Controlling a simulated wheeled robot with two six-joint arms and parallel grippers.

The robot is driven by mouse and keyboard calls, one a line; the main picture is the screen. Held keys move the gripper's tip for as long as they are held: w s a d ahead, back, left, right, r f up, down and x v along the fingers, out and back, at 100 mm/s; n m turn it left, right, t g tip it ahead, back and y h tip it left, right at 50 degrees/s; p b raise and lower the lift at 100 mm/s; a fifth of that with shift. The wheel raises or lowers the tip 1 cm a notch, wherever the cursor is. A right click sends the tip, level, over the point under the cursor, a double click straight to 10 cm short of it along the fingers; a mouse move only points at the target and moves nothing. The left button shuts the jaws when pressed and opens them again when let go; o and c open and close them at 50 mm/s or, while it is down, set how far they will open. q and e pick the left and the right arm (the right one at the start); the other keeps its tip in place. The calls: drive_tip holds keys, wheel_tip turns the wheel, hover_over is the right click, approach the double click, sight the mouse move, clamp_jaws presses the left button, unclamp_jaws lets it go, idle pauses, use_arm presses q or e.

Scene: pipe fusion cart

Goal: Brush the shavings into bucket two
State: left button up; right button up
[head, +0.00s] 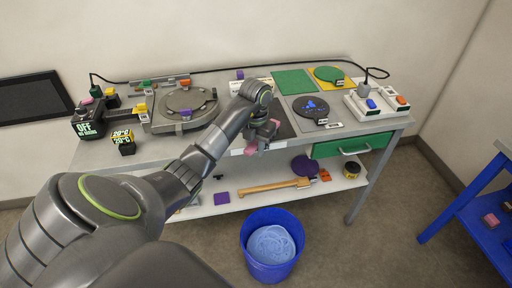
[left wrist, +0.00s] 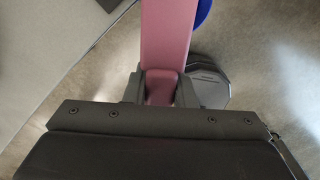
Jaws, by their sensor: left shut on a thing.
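My left gripper (head: 262,138) is over the front edge of the cart's grey top (head: 225,140). It is shut on a pink brush-like thing (head: 250,149). In the left wrist view, its flat pink handle (left wrist: 165,35) stands between the fingers (left wrist: 160,88); any bristles are hidden. A blue bucket (head: 270,268) stands on the floor in front of the cart, below the gripper. A pale blue coiled or crumpled mass (head: 271,244) is in it. No number is readable on the bucket. Small bright blue shapes (head: 311,105) lie on a dark disc; I cannot tell if they are shavings. My right gripper is out of view.
A round grey fixture (head: 184,106) stands on the cart top at left. Green pads (head: 293,82) and a switch box (head: 377,103) are at right. The lower shelf holds a wooden-handled tool (head: 270,187) and a purple disc (head: 304,165). A blue table (head: 480,220) stands at far right.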

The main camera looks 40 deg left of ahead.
use_arm(q)
drive_tip(key=shift+a+r+p, duration=0.2)
drive_tip(key=shift+r+p, duration=0.3)
drive_tip(key=shift+r, duration=0.3)
drive_tip(key=shift+a+r+p, duration=0.2)
drive_tip(key=shift+r+p, duration=0.3)
drive_tip(key=shift+r, duration=0.3)
